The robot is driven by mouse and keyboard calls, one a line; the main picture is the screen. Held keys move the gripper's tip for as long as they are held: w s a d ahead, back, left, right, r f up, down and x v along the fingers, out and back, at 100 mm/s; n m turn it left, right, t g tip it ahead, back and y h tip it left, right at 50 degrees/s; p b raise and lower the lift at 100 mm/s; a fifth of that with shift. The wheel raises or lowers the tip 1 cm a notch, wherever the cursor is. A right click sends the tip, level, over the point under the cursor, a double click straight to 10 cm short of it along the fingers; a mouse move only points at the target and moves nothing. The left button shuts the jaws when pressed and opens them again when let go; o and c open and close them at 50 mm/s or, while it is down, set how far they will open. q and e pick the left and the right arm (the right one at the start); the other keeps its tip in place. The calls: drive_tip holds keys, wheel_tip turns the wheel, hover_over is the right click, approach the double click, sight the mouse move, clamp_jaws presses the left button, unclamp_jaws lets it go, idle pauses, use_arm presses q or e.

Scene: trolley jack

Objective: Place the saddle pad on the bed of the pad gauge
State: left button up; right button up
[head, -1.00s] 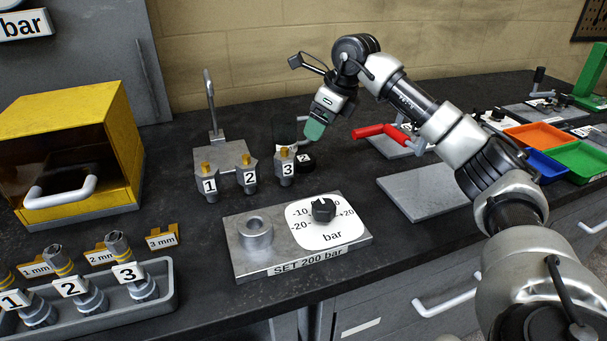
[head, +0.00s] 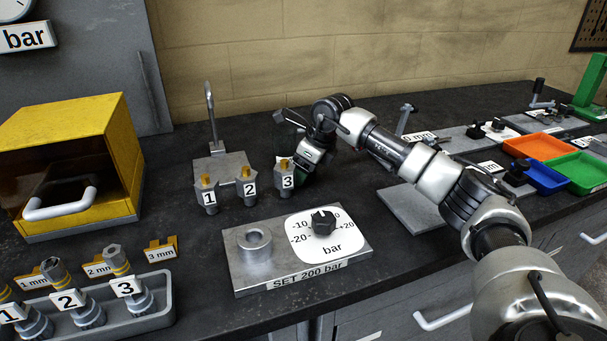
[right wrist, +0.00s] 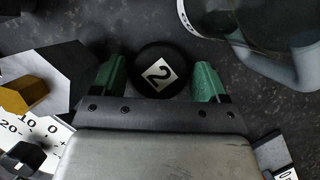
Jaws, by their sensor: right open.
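The saddle pad (right wrist: 160,70), a black disc with a white label marked 2, lies on the dark bench top in the right wrist view. My right gripper (right wrist: 156,78) is open, with one green finger on each side of the pad. In the head view my right gripper (head: 303,176) is low at the bench behind the fitting marked 3, and the pad is hidden there. A plate with a label ending in "mm" (head: 490,166), partly behind my arm, may belong to the pad gauge; its bed cannot be made out. My left gripper is not in view.
Fittings marked 1, 2 and 3 (head: 287,180) stand close beside my right gripper. A block marked SET 200 bar (head: 300,262) with a knob (head: 323,222) is nearer the front. A bare grey plate (head: 405,212) and coloured trays (head: 540,146) lie to the right.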

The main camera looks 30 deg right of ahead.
drive_tip(key=c, duration=0.8)
drive_tip(key=shift+r, duration=0.15)
